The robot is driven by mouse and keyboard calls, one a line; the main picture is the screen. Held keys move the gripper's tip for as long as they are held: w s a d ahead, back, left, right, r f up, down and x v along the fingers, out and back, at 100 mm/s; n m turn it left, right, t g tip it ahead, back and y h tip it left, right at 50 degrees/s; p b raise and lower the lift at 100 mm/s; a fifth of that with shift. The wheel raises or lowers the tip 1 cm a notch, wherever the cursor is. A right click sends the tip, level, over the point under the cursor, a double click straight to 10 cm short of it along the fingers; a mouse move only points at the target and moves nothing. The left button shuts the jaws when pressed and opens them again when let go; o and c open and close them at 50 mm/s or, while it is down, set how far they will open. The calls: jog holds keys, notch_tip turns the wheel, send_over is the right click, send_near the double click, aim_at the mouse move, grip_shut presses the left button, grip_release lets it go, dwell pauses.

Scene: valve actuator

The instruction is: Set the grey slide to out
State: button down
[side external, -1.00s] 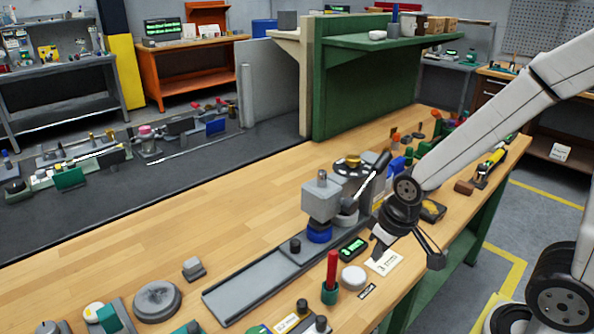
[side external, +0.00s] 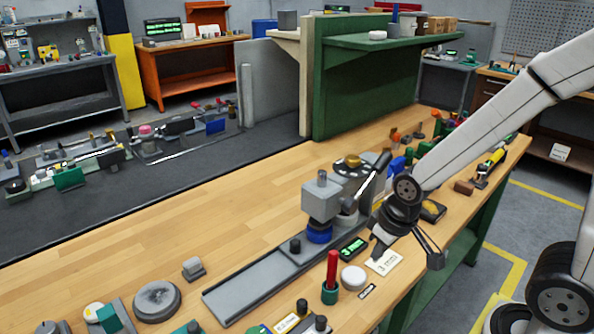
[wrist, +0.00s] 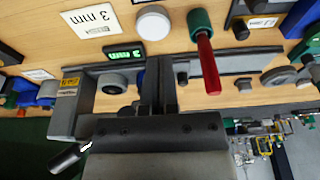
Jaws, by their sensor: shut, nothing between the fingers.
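The grey slide (side external: 250,286) is a long flat rail on the bench in the side view. A small block with a dark knob (side external: 295,246) sits at its far end, close to the press. In the wrist view the rail (wrist: 232,64) runs to the right behind my fingers, and a dark knob (wrist: 182,78) shows just right of them. My gripper (wrist: 160,70) is shut and empty, its two fingers close together. In the side view my gripper (side external: 382,246) hangs to the right of the press, apart from the slide. Its fingertips are hard to make out there.
A grey press with a blue base (side external: 319,233) stands at the rail's far end. A green display (side external: 353,249), a white disc (side external: 353,277), a red-handled tool (side external: 331,272) and a 3 mm card (side external: 384,263) lie nearby.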

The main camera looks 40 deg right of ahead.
jog(key=shift+c, duration=2)
grip_release()
jog(key=shift+r, duration=0.3)
jog(key=shift+o, duration=0.4)
jog(key=shift+r, duration=0.35)
jog(key=w+r+v, duration=0.1)
jog(key=w+v, duration=0.1)
jog(key=v, duration=0.8)
jog(key=g, duration=0.3)
send_over(295, 241)
notch_tip(295, 241, down, 14)
jog(key=shift+r, duration=0.1)
jog(key=shift+f, duration=3.85)
